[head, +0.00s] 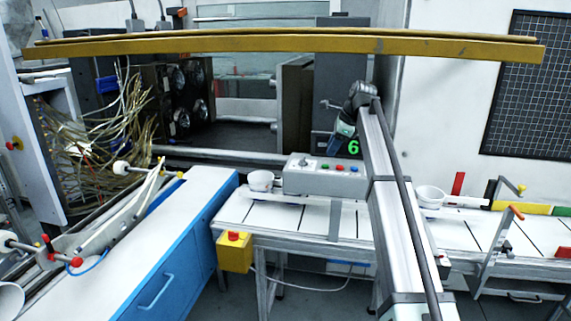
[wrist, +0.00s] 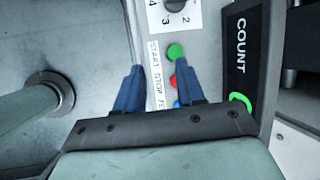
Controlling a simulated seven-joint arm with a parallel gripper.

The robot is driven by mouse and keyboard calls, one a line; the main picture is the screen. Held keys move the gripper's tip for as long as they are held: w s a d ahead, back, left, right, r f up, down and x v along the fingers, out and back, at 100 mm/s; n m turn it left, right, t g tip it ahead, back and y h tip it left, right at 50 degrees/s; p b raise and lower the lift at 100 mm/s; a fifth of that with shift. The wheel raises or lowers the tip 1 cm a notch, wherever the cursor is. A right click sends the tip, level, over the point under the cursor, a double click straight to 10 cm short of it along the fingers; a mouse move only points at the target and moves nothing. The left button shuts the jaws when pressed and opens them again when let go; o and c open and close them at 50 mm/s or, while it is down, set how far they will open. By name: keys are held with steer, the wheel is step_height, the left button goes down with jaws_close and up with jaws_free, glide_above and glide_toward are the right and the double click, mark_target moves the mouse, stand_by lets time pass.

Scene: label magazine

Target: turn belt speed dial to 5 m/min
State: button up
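The belt speed dial (wrist: 174,5) is at the top edge of the wrist view, a dark round knob on a white plate with the numbers 2, 3 and 4 in view. The frame edge cuts it off, and I cannot tell where its pointer stands. In the head view the dial (head: 303,161) is a small dark knob at the left of the grey control box (head: 320,184). My gripper (wrist: 158,68) is open and empty, with its two dark blue fingers apart above the box's label strip and buttons. In the head view my gripper (head: 343,138) is above and behind the box.
Green (wrist: 175,51), red (wrist: 172,82) and blue (wrist: 177,104) buttons line the panel near my right finger. A black COUNT display (wrist: 242,50) stands beside the panel; it shows a green 6 in the head view (head: 353,147).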

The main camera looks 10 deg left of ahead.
steer(key=s+a+f+n, duration=0.2)
steer(key=a+n, duration=0.1)
steer(key=a, duration=0.4)
steer(key=s+a+f+n, duration=0.2)
steer(key=s+a+f, duration=0.1)
steer(key=a, duration=0.5)
steer(key=shift+s+f+n+y, duration=0.15)
steer(key=shift+f+n+y, duration=0.15)
steer(key=shift+n, duration=0.1)
steer(key=w+d+r+m+h, duration=0.1)
steer(key=w+d+r, duration=0.1)
steer(key=d, duration=0.8)
steer(key=w+d+r+m+g+h, duration=0.1)
steer(key=w+d, duration=0.4)
steer(key=d, duration=0.6)
steer(key=w+d+r+m+g+h, duration=0.1)
steer(key=w+d+r+m+h, duration=0.1)
steer(key=d, duration=0.8)
steer(key=shift+w+d+r+m+h, duration=0.15)
steer(key=shift+w+r+h, duration=0.15)
steer(key=shift+w+r, duration=0.25)
steer(key=shift+w+r+m+h, duration=0.15)
steer(key=shift+w+r+h, duration=0.15)
steer(key=shift+w, duration=0.3)
steer(key=shift+s+f, duration=0.2)
steer(key=shift+s, duration=0.05)
steer(key=shift+f, duration=3.6)
